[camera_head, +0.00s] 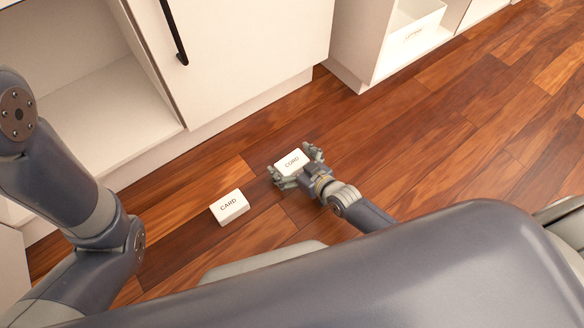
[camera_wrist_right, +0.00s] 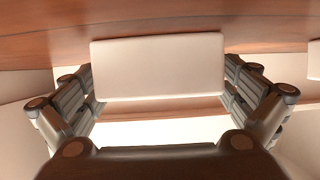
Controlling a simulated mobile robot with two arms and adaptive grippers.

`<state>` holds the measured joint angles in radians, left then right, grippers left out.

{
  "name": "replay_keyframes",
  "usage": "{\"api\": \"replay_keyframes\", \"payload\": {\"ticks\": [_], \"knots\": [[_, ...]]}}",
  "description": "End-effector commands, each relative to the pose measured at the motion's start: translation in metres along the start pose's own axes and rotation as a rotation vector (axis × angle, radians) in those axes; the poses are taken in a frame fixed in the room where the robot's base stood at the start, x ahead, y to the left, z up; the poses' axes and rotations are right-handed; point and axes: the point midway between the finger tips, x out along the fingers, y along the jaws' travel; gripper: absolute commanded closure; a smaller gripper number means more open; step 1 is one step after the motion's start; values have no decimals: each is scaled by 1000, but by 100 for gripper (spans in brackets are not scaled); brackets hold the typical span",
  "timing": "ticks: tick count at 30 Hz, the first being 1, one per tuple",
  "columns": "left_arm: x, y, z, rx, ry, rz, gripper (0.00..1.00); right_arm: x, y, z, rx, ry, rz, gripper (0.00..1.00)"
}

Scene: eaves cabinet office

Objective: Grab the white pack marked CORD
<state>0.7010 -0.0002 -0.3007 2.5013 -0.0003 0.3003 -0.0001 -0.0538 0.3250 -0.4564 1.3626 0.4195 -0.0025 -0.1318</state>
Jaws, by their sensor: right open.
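A white pack (camera_head: 291,162) lies on the wooden floor with dark lettering that looks like CURD or CORD; the second letter is too small to tell. My right gripper (camera_head: 294,165) is open around it, one finger on each side. In the right wrist view the pack's blank pale face (camera_wrist_right: 157,68) shows between the spread fingers, with no clear grip on it. A second white pack marked CARD (camera_head: 230,206) lies on the floor to the left, apart from the gripper. My left arm comes in at the left, and its gripper is out of view.
A white cabinet with a closed door (camera_head: 235,45) and a black handle (camera_head: 174,32) stands behind the packs. An open shelf (camera_head: 95,105) is at the left. A labelled white box (camera_head: 412,35) sits in a compartment at upper right. The floor at right (camera_head: 470,125) is clear.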

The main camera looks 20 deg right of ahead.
Motion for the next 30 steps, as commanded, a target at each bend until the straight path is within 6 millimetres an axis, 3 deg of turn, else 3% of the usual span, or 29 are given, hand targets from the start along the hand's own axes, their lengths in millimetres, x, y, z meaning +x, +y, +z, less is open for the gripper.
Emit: {"api": "replay_keyframes", "payload": {"ticks": [6,12,13,30], "knots": [[0,0,0,0,0,0,0,0,0,0,0,-1,0,0],[0,0,0,0,-1,0,0,0,0,0,0,0,0,45],[0,0,0,0,-1,0,0,0,0,0,0,-1,0,47],[10,-2,5,0,-3,0,0,-3,0,-10,0,0,1,47]]}}
